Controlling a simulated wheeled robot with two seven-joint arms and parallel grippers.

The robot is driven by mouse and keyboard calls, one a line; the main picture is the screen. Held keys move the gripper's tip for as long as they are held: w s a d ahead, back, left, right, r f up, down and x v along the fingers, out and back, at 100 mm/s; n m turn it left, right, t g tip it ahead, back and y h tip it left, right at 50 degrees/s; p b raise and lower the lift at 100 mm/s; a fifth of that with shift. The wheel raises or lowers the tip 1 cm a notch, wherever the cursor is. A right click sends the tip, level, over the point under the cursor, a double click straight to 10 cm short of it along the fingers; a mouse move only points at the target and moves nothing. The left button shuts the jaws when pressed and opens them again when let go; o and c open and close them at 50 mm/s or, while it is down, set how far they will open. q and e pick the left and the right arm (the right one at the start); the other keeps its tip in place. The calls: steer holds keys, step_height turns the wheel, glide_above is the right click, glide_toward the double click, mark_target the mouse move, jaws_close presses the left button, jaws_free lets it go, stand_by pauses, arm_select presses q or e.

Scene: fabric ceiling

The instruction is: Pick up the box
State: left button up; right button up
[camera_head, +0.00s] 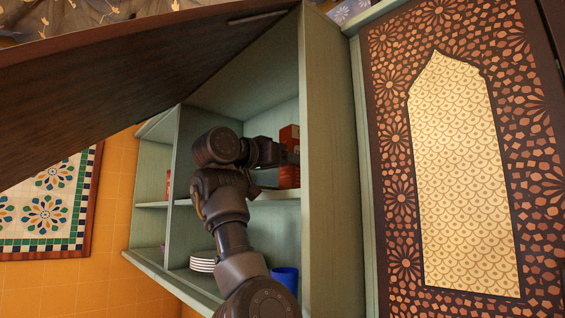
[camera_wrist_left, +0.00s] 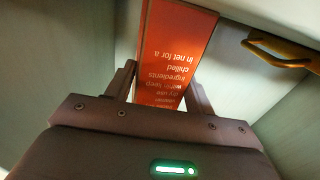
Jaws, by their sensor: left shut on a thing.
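The box (camera_head: 289,170) is orange-red and stands upright on the middle shelf of the open green cabinet, against its right wall. In the left wrist view the box (camera_wrist_left: 178,45) fills the middle, with upside-down white print on its face. My left gripper (camera_head: 280,153) reaches into the cabinet and partly hides the box in the head view. In the left wrist view my left gripper (camera_wrist_left: 162,85) is shut on the box, with one finger on each side. Whether the box is clear of the shelf cannot be told. My right gripper is not in view.
Below the shelf (camera_head: 272,196) are stacked white plates (camera_head: 203,262) and a blue cup (camera_head: 285,278). A red item (camera_head: 168,183) stands in the left compartment. The open wooden door (camera_head: 130,80) hangs at upper left. A yellow handle-like thing (camera_wrist_left: 278,55) is right of the box.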

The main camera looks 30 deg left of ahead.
mark_target(285, 129)
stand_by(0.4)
arm_select(q)
steer(key=shift+w+a+r, duration=0.1)
steer(key=shift+w+r, duration=0.05)
steer(key=shift+r, duration=0.3)
steer(key=c, duration=0.4)
steer(key=r, duration=0.7)
steer(key=shift+s+r, duration=0.2)
steer(key=shift+c, duration=0.2)
steer(key=shift+w+r, duration=0.15)
steer(key=shift+r, duration=0.65)
